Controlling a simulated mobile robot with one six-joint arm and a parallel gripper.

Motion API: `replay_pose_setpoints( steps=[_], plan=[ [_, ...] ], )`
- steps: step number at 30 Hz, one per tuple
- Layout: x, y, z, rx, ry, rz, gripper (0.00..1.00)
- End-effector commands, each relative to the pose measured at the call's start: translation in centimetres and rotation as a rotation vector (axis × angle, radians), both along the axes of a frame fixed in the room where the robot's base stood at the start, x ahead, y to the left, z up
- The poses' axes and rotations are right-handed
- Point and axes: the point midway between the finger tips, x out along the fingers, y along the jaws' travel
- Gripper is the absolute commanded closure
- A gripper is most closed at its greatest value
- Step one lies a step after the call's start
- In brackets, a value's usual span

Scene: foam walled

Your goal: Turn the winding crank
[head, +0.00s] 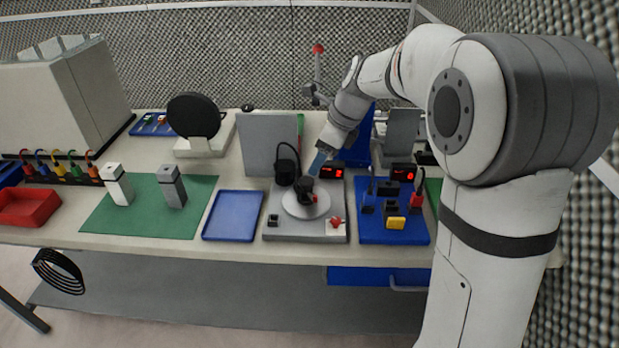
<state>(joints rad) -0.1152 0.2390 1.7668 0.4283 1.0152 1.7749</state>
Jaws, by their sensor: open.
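I cannot clearly make out which part is the winding crank. A grey station (280,234) in the middle of the table bears a round light disc (297,213) with a small black part with red on it (305,192). A red knob (336,222) sits at its front right corner. My gripper (317,166) reaches down from the upper right, above the back of the disc. It is open, but its fingertips are small and hard to tell from the parts behind. I cannot tell whether it touches anything.
A blue tray (233,216) lies left of the station. A blue board (375,235) with several small black, red and yellow parts is on the right. Grey panel (262,135) and a black curved part (287,160) stand behind. A green mat (145,218) bears two upright blocks.

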Motion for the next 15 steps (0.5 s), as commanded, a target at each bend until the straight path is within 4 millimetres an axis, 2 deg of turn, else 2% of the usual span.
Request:
replay_pose_setpoints(
  steps=[9, 15],
  plan=[
    [0.4, 1.8, -4.7, -0.002, 0.004, 0.002, 0.43],
    [0.6, 2.5, -6.3, -0.003, 0.001, 0.003, 0.43]
  ],
)
